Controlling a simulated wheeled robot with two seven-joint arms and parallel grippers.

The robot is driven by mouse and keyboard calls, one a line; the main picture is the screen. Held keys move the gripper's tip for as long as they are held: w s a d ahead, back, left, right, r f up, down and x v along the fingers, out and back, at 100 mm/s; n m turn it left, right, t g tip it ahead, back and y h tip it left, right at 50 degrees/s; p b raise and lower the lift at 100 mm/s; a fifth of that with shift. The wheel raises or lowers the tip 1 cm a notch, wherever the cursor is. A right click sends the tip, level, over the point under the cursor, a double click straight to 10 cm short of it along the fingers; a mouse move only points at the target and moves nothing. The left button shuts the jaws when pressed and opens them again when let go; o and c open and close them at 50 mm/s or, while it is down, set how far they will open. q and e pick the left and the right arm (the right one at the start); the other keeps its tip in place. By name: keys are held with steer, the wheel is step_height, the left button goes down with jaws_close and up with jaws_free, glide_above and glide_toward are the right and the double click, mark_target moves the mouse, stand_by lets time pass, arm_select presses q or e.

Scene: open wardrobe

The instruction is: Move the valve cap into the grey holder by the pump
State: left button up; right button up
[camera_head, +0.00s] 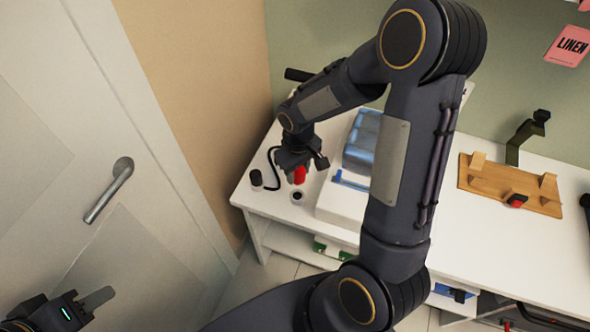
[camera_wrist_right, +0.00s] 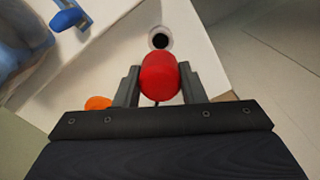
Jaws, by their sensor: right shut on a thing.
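The red valve cap (camera_head: 299,176) is between the fingers of my right gripper (camera_head: 298,166), above the left part of the white table. In the right wrist view the same red cap (camera_wrist_right: 159,78) sits between the two grey fingers (camera_wrist_right: 158,88), which are shut on it. A small round holder with a dark opening (camera_head: 297,197) stands on the table just below the cap; in the wrist view its opening (camera_wrist_right: 160,40) shows beyond the cap, apart from it. My left gripper (camera_head: 92,302) is low at the left, away from the table; its jaw state is unclear.
A dark cylinder (camera_head: 256,179) and a black hose stand left of the holder. A blue object (camera_head: 361,143) and a blue clamp-like piece (camera_head: 350,181) lie right. A wooden rack (camera_head: 511,187) is farther right. An orange piece (camera_wrist_right: 98,103) shows beside the fingers. A door (camera_head: 85,130) is left.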

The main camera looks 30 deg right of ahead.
mark_target(297, 183)
steer(key=shift+w+f, duration=0.1)
steer(key=shift+f, duration=0.05)
steer(key=shift+f+b, duration=2.6)
steer(key=shift+f, duration=0.2)
steer(key=shift+f+b, duration=1.45)
steer(key=shift+b, duration=0.1)
steer(key=o, duration=1.2)
steer(key=shift+c, duration=0.2)
